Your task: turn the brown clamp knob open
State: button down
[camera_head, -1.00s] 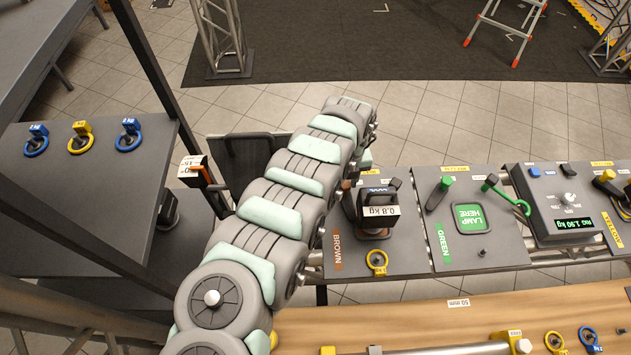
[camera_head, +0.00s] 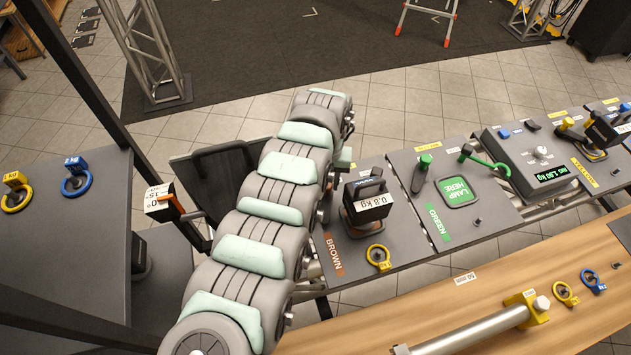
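The brown station's panel (camera_head: 336,284) lies just right of my arm, marked with a brown label (camera_head: 334,255) reading BROWN. I cannot make out the brown clamp knob; my arm covers the panel's left and upper-left side. A dark block with a handle, labelled 0.8 kg (camera_head: 373,202), sits on this panel, and a yellow ring weight (camera_head: 379,258) lies near its front edge. My arm reaches up from the bottom of the picture and bends down at its far end beside the panel.
Right of the brown panel is the green station (camera_head: 452,192) with a green-topped handle (camera_head: 421,176) and a green lever (camera_head: 482,160). A grey scale (camera_head: 540,164) stands further right. A wooden bench (camera_head: 420,310) with a clamp bar runs in front. A box on a post (camera_head: 158,203) stands left of my arm.

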dwell(0.3)
jog(key=c, duration=1)
grip_release()
notch_tip(320, 180, up, 11)
jog(key=shift+o, duration=0.2)
jog(key=shift+f, duration=0.1)
